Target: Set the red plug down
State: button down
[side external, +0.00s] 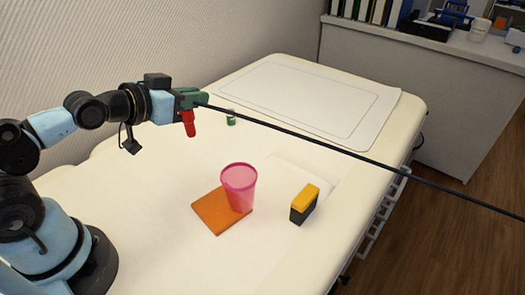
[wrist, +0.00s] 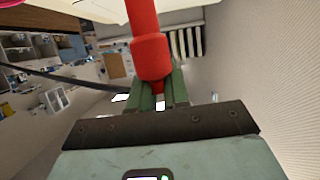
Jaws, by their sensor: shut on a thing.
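The red plug (side external: 189,124) hangs from my gripper (side external: 200,97) above the far left part of the white table (side external: 130,190). My gripper has green fingers and is shut on the plug. In the wrist view the red plug (wrist: 150,45) sits between the green fingers (wrist: 158,95) and reaches out past the top of the frame. In the side view the plug is clear of the table, but its exact height is hard to tell.
A pink cup (side external: 239,187) stands at an orange square (side external: 212,212). A yellow-topped black box (side external: 304,204) is to its right. A small green item (side external: 231,117) stands behind. A dark rod (side external: 400,171) crosses the side view. A white mat (side external: 310,100) lies at the back.

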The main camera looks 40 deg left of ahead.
jog(key=w+d+f+m+g+h, duration=0.1)
jog(key=w+d+m+g+h, duration=0.1)
jog(key=d+m+g+h, duration=0.4)
jog(key=w+d+f+m+g+h, duration=0.15)
jog(key=d+m+g+h, duration=0.25)
jog(key=d+m+h, duration=0.4)
jog(key=shift+m+y, duration=0.4)
jog(key=shift+m, duration=0.1)
jog(key=shift+w+a+f, duration=1.3)
jog(key=shift+a+f, duration=0.15)
jog(key=shift+f, duration=0.3)
jog(key=shift+w+a+f, duration=1.3)
jog(key=shift+a+f, duration=0.1)
jog(key=shift+f, duration=0.35)
jog(key=shift+w+a+f, duration=1.3)
jog(key=shift+a+f, duration=0.15)
jog(key=shift+f, duration=0.3)
jog(key=shift+f, duration=0.1)
jog(key=c, duration=1.1)
grip_release()
